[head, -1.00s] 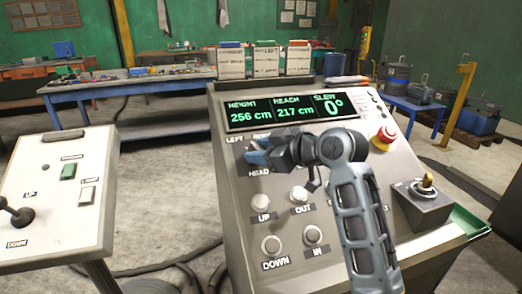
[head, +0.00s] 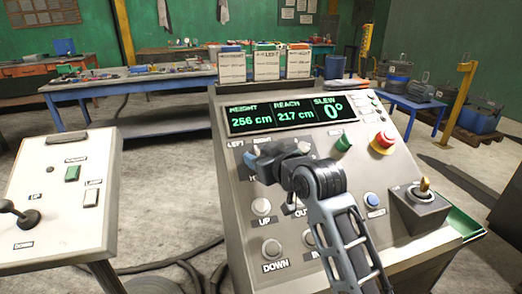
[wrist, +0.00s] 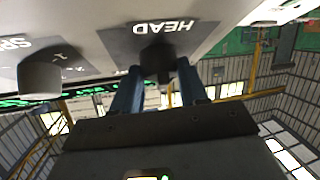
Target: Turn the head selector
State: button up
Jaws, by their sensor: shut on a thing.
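The head selector is a dark knob (wrist: 157,57) on a dark plate marked HEAD, upside down in the wrist view. My gripper (wrist: 157,80) has its two blue fingers on either side of the knob and is shut on it. In the head view my gripper (head: 263,162) is at the upper left of the sloped grey console (head: 226,105), just below the LEFT label. There it hides the selector and most of the HEAD label.
A second knob (wrist: 40,73) on a numbered plate is beside it in the wrist view. The display (head: 285,114) reads height 256 cm, reach 217 cm, slew 0°. A red mushroom button (head: 383,141), a green button (head: 343,142) and round UP (head: 261,206) and DOWN (head: 271,248) buttons are close by.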

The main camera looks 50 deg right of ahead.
jog(key=m+h, duration=0.1)
jog(key=m+g+h, duration=0.1)
jog(key=m, duration=0.1)
jog(key=m+h, duration=0.1)
jog(key=shift+w+a, duration=0.15)
jog(key=shift+a, duration=0.15)
jog(key=shift+w+a+m+g+h+b, duration=0.1)
jog(key=shift+m+g+h+b, duration=0.15)
jog(key=shift+m+g+h, duration=0.6)
jog(key=shift+m+g+h+b, duration=0.15)
jog(key=shift+m+g+b, duration=0.15)
jog(key=shift+m, duration=1.15)
jog(key=o, duration=1)
jog(key=shift+o, duration=0.2)
jog(key=shift+b+v, duration=0.6)
jog(key=shift+v, duration=3.3)
